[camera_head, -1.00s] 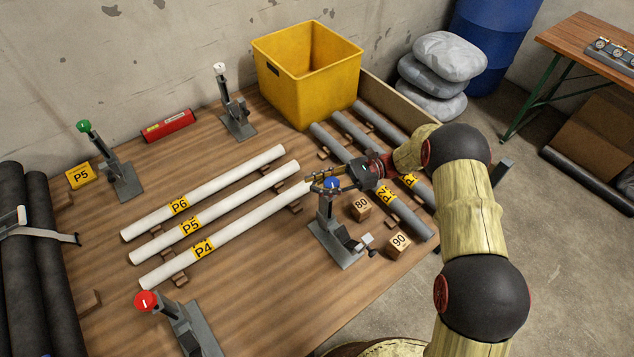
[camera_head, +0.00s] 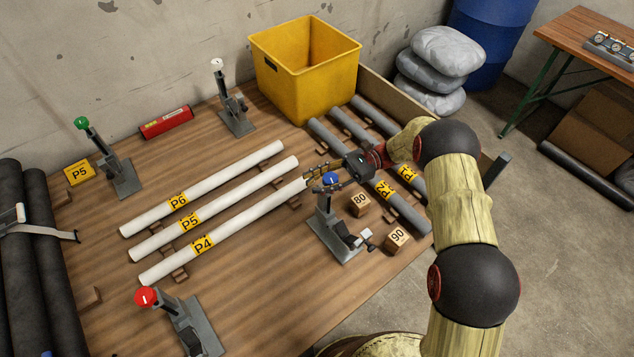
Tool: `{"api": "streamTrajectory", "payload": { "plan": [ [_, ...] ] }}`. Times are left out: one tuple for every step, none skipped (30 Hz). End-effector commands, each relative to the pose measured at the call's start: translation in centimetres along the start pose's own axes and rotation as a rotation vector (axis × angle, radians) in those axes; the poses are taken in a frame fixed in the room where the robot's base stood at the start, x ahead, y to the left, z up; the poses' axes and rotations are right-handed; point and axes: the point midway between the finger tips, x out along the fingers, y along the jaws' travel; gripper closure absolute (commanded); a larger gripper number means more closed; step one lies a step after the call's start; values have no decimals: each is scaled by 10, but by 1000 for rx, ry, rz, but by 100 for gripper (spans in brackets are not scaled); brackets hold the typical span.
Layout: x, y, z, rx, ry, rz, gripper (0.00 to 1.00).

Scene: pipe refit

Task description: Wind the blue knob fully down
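The blue knob (camera_head: 331,179) tops a grey clamp stand (camera_head: 337,236) at the right middle of the wooden bench. My gripper (camera_head: 321,178) is at the knob, coming in from the right. Its fingers look spread, with the knob between or just beside them. The view is too small to tell whether the fingers touch the knob. Part of the stand's upper post is hard to make out behind the fingers.
White pipes P4 (camera_head: 225,232), P5 (camera_head: 215,212) and P6 (camera_head: 205,190) lie left of the stand. Blocks marked 80 (camera_head: 360,204) and 90 (camera_head: 397,240) sit close on its right. Grey pipes (camera_head: 405,215) lie behind them. A yellow bin (camera_head: 305,75) stands at the back.

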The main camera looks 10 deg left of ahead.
Motion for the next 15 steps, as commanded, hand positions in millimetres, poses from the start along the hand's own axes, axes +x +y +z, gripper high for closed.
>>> {"api": "streamTrajectory", "payload": {
  "plan": [
    [0, 0, 0, 0, 0, 0, 60],
    [0, 0, 0, 0, 0, 0, 58],
    [0, 0, 0, -1, 0, 0, 56],
    [0, 0, 0, -1, 0, 0, 54],
    [0, 0, 0, -1, 0, 0, 52],
    [0, 0, 0, -1, 0, 0, 50],
    [0, 0, 0, -1, 0, -1, 48],
    [0, 0, 0, -1, 0, -1, 47],
    [0, 0, 0, -1, 0, -1, 47],
    [0, 0, 0, -1, 0, -1, 47],
    [0, 0, 0, -1, 0, -1, 47],
    [0, 0, 0, -1, 0, -1, 47],
    [0, 0, 0, -1, 0, -1, 47],
    [0, 0, 0, -1, 0, -1, 47],
    [0, 0, 0, -1, 0, -1, 47]
  ]
}}
